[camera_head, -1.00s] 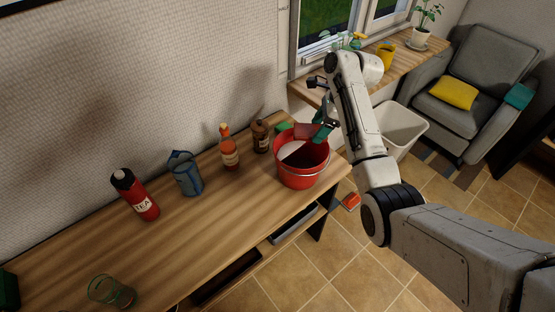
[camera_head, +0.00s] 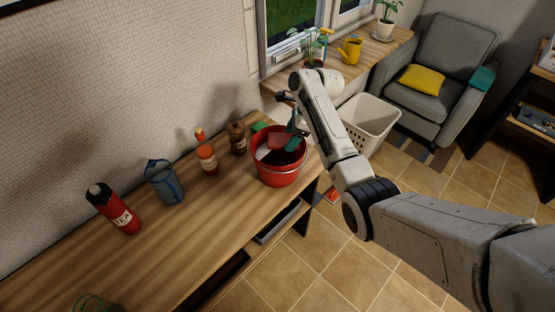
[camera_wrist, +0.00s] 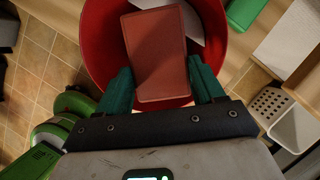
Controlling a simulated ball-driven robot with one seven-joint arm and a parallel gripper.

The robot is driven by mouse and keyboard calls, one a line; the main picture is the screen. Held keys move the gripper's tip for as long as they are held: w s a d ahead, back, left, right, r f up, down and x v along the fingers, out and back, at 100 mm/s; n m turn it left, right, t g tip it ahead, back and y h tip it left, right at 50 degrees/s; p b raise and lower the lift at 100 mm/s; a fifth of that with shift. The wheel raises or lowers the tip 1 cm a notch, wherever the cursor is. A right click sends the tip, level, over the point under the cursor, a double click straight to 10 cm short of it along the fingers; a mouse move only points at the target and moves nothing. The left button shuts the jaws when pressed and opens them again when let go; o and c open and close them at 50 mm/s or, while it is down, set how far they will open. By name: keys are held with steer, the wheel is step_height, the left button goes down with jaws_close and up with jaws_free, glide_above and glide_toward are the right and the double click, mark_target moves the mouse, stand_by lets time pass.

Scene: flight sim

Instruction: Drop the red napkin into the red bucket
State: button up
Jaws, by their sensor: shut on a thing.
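The red bucket (camera_head: 279,173) stands on the right end of the wooden table, with something white inside it. My gripper (camera_head: 293,142) is over the bucket's mouth. In the wrist view, my gripper (camera_wrist: 163,88) has its green fingers shut on the flat, reddish napkin (camera_wrist: 156,50), one at each side. The napkin also shows in the head view (camera_head: 277,143), small, at the bucket's opening. The bucket's red wall (camera_wrist: 100,40) surrounds the napkin in the wrist view. Whether the napkin's lower end touches anything inside cannot be told.
A brown bottle (camera_head: 237,138), an orange-capped bottle (camera_head: 207,158), a blue jug (camera_head: 165,184) and a red tea flask (camera_head: 118,212) stand left of the bucket. A white basket (camera_head: 371,128) is on the floor beyond.

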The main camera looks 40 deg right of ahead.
steer(key=o, duration=1.2)
steer(key=shift+c, duration=0.2)
steer(key=b+v, duration=0.1)
steer(key=v, duration=0.9)
steer(key=shift+r, duration=0.4)
steer(key=shift+s, duration=0.1)
